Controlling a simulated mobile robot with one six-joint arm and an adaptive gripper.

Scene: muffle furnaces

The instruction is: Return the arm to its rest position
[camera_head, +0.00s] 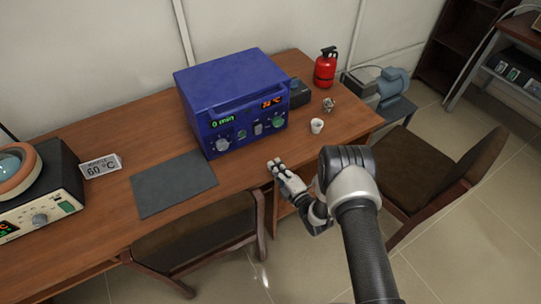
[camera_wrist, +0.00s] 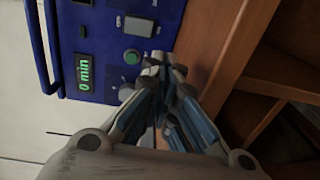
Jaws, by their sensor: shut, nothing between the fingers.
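My gripper (camera_head: 277,165) is at the front edge of the wooden desk, in front of the blue muffle furnace (camera_head: 222,82). In the wrist view my gripper (camera_wrist: 165,72) has its fingers together and holds nothing. The furnace front (camera_wrist: 112,40) fills the upper left of that view, with a green "0 min" display and a green button. In the head view the furnace door is shut, and a red-orange display shows at its right. My arm is bent, with the elbow to the right of the gripper.
A dark grey mat (camera_head: 174,184) lies left of the furnace. A white cup (camera_head: 317,126) and a red extinguisher (camera_head: 326,67) stand to its right. A "60 °C" sign (camera_head: 101,166) and another device (camera_head: 40,195) are at the left. Chairs (camera_head: 440,185) stand by the desk's front and right.

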